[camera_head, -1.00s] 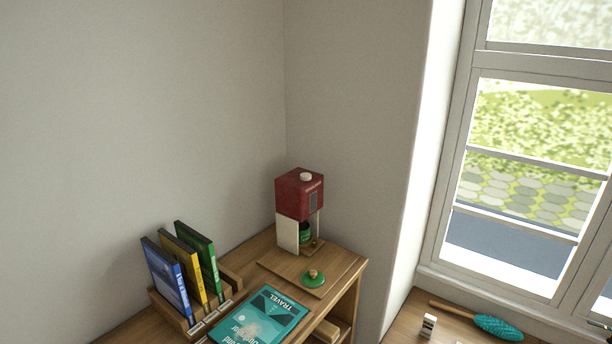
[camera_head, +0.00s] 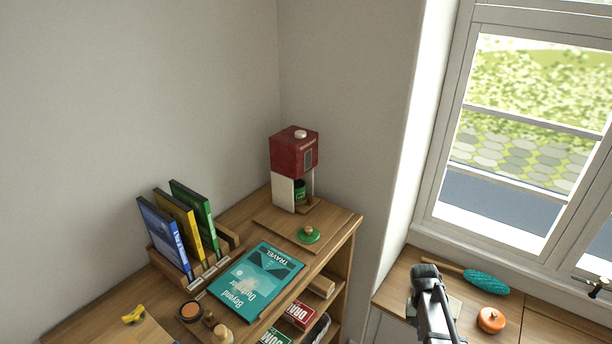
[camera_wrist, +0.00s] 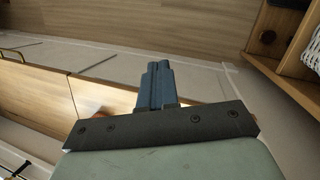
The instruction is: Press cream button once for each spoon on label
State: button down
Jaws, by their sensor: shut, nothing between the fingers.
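A red dispenser machine (camera_head: 292,155) with a cream round button (camera_head: 300,134) on its top stands on the shelf top in the corner. A dark green jar (camera_head: 299,190) sits in its lower opening. The spoon label cannot be made out at this size. My gripper (camera_head: 425,270) is at the lower right of the head view, over the counter by the window, well apart from the machine. In the wrist view its two dark fingers (camera_wrist: 155,86) are together and hold nothing.
A green lid with a wooden knob (camera_head: 309,235) lies in front of the machine. A teal travel book (camera_head: 256,283) lies flat beside upright cases (camera_head: 182,230) in a wooden rack. A teal brush (camera_head: 485,281) and an orange pumpkin-like object (camera_head: 491,320) rest on the counter.

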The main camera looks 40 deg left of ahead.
jog(key=w+a+r+t, duration=0.2)
jog(key=w+a+r, duration=0.3)
jog(key=a+r, duration=0.7)
notch_tip(320, 180, up, 53)
jog(key=n+t, duration=0.2)
jog(key=t, duration=0.7)
send_over(297, 133)
jog(key=shift+r, duration=0.1)
jog(key=shift+f, duration=4.4)
jog(key=shift+f, duration=0.2)
jog(key=shift+f, duration=0.25)
